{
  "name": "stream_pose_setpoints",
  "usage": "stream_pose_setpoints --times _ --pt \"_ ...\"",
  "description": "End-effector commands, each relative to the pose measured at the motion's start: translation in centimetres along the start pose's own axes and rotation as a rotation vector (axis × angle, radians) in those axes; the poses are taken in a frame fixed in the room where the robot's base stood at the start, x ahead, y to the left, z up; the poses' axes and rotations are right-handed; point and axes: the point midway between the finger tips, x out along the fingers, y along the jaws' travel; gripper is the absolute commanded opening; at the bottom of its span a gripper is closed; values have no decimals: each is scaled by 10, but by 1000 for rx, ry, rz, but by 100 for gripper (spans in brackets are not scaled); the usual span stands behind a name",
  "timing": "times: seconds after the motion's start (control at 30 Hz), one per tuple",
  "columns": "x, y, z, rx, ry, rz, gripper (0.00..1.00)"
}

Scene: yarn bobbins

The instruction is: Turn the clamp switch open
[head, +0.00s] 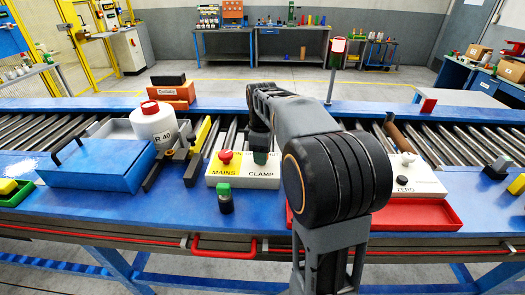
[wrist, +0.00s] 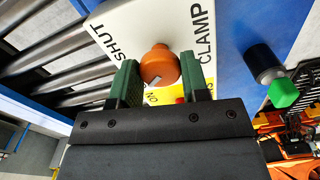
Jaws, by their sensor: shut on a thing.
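The clamp switch is an orange-brown round knob (wrist: 158,66) on a white and yellow switch box (head: 212,182) lettered MAINS and CLAMP. In the wrist view the word SHUT lies to its upper left and CLAMP to its right. A small pale mark shows on the knob's lower side. My gripper (head: 261,157) points down at the CLAMP half of the box. Its green fingers (wrist: 154,82) are shut on the knob from both sides. In the head view my gripper hides the knob.
A red mains knob (head: 225,157) stands close left of my gripper. A black cylinder with a green cap (head: 224,197) stands in front of the box. A ZERO box (head: 410,183) is right.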

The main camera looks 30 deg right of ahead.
Motion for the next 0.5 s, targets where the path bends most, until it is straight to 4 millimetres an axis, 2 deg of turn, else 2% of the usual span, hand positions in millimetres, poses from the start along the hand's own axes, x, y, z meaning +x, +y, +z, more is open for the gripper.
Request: stream_pose_setpoints --times 0.2,0.5 --pt "-1 0 -1 -105 2 1 18" --pt "-1 0 -1 -170 2 1 18"
